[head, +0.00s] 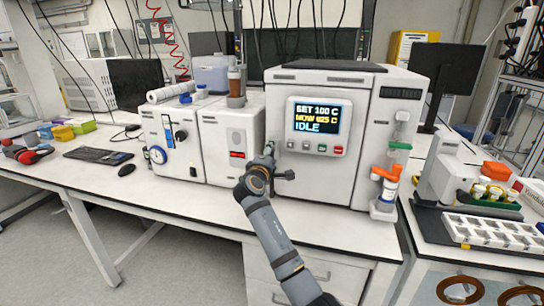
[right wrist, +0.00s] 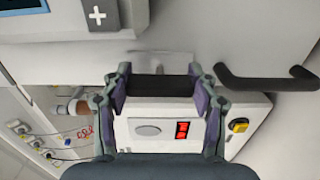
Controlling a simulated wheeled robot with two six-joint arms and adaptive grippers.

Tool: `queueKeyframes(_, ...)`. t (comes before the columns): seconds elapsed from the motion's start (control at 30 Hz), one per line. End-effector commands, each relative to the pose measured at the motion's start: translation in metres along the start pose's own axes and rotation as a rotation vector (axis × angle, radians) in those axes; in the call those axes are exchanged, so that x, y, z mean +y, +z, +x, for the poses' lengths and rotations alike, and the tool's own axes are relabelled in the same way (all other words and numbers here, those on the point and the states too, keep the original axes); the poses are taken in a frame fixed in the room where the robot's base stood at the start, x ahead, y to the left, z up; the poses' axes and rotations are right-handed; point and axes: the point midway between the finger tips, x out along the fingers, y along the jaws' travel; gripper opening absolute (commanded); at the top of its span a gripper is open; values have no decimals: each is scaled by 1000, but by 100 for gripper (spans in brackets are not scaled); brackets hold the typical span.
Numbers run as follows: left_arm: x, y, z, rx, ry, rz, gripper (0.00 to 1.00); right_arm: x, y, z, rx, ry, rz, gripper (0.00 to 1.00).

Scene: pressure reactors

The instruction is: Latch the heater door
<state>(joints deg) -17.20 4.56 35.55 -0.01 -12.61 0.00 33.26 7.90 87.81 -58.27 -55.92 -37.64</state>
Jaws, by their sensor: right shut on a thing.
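The heater (head: 355,165) is the large white cabinet whose screen (head: 318,115) reads SET 100 C, NOW 025 C, IDLE. Its front looks closed, though my arm and gripper cover the left edge. My right gripper (head: 269,150) is at that left edge, level with the buttons below the screen. In the right wrist view my right gripper (right wrist: 162,92) is shut on a dark bar (right wrist: 163,88), probably the door latch, in front of a pale mount. A black handle (right wrist: 265,80) beside it is free. It also shows in the head view (head: 285,175). My left gripper is out of view.
A white unit (head: 232,140) with a red display stands close on the heater's left. A mouse (head: 127,170) and keyboard lie farther left. The bench front (head: 335,230) is clear.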

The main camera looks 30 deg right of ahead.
Motion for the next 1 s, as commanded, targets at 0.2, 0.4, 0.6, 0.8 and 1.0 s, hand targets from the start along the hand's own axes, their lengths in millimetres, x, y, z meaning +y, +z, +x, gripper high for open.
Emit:
queueKeyframes(0.2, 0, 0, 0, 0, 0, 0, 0, -2, 0, 0, 0, -3, 2, 28)
queueKeyframes(0.4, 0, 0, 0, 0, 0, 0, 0, -1, 0, 0, 0, -2, 1, 83)
queueKeyframes(0.6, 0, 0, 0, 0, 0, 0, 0, -1, 0, 0, 0, -1, 0, 83)
queueKeyframes(0.8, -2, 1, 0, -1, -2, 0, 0, -1, -1, -9, 2, -1, 0, 83)
queueKeyframes(1.0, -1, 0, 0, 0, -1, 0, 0, -2, -1, -55, 3, -6, 4, 83)
